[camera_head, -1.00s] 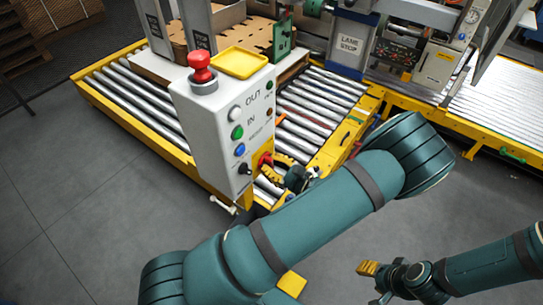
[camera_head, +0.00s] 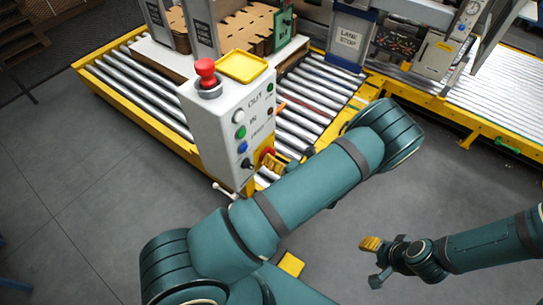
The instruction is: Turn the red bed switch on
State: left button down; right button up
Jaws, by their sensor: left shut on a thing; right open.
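The red switch (camera_head: 266,154) sits on a yellow plate low on the right-hand face of the white control box (camera_head: 213,140). The yellow fingers of my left gripper (camera_head: 274,163) are at this switch and are shut on it. My forearm and the fingers hide part of the switch, so its exact turn angle cannot be read. My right gripper (camera_head: 371,262) is open and empty, over the grey floor at the lower right, well apart from the box.
A red mushroom button (camera_head: 206,72) and a yellow tray (camera_head: 243,66) are on the box top. Several buttons line its face above the switch. A roller conveyor (camera_head: 133,91) with cardboard (camera_head: 238,27) runs behind.

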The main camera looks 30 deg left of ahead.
pick_arm(q)
jog(key=shift+m, duration=0.5)
jog(key=c, duration=0.9)
grip_release()
jog(key=shift+a, duration=0.1)
jog(key=shift+c, duration=0.2)
jog(key=s+d, duration=0.1)
jog(key=d, duration=1.1)
